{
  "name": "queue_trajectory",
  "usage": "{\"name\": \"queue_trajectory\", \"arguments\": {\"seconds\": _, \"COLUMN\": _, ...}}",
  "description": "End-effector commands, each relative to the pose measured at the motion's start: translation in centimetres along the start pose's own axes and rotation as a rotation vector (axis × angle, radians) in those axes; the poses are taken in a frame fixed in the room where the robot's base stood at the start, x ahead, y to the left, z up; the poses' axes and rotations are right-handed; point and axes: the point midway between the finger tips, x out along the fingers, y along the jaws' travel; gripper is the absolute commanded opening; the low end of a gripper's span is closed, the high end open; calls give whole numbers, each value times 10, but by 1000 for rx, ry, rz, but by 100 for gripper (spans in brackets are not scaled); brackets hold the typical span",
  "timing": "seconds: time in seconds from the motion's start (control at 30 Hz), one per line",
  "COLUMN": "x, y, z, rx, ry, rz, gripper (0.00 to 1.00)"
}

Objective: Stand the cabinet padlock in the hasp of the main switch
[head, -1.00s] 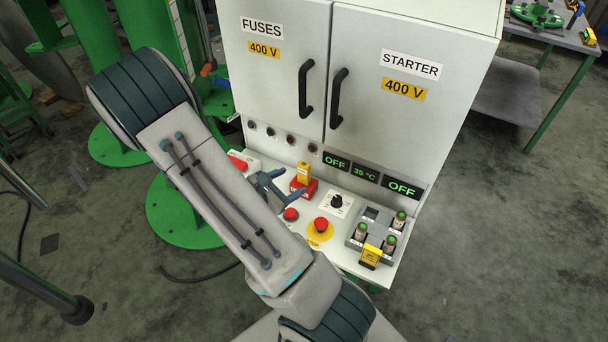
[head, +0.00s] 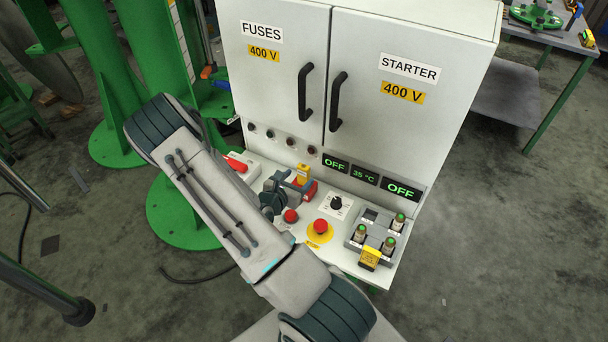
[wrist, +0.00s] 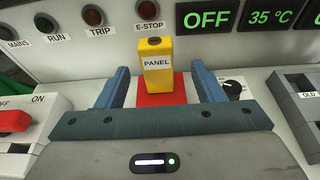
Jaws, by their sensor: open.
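A yellow upright block labelled PANEL (wrist: 157,62), which looks like the cabinet padlock, stands in a red block (wrist: 160,92). It also shows in the head view (head: 303,172), on the white panel. My gripper (wrist: 162,82) is open, with one blue finger on each side of the yellow block and visible gaps between. In the head view my gripper (head: 286,188) is low over the panel at the red block. A switch with a red handle (wrist: 14,121) and OFF/ON marks, apparently the main switch, is to the left, also in the head view (head: 236,164). Its hasp cannot be made out.
Red push buttons (head: 320,226) and a black knob (head: 336,202) are near my gripper. A grey tray (head: 353,243) with green-topped cylinders and another yellow tagged piece (head: 370,257) is at the right. The cabinet front with lamps (wrist: 93,15) rises behind.

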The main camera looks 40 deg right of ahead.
Motion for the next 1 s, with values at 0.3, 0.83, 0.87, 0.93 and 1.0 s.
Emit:
{"name": "queue_trajectory", "arguments": {"seconds": 0.3, "x": 38, "y": 3, "z": 2, "rx": -1, "ry": 0, "rz": -3, "gripper": 62}}
{"name": "queue_trajectory", "arguments": {"seconds": 0.83, "x": 52, "y": 4, "z": 0, "rx": 1, "ry": 0, "rz": 0, "gripper": 23}}
{"name": "queue_trajectory", "arguments": {"seconds": 0.87, "x": 52, "y": 4, "z": 0, "rx": 1, "ry": 0, "rz": 0, "gripper": 15}}
{"name": "queue_trajectory", "arguments": {"seconds": 0.93, "x": 52, "y": 4, "z": 0, "rx": 1, "ry": 0, "rz": 0, "gripper": 9}}
{"name": "queue_trajectory", "arguments": {"seconds": 1.0, "x": 52, "y": 4, "z": 0, "rx": 1, "ry": -1, "rz": 0, "gripper": 10}}
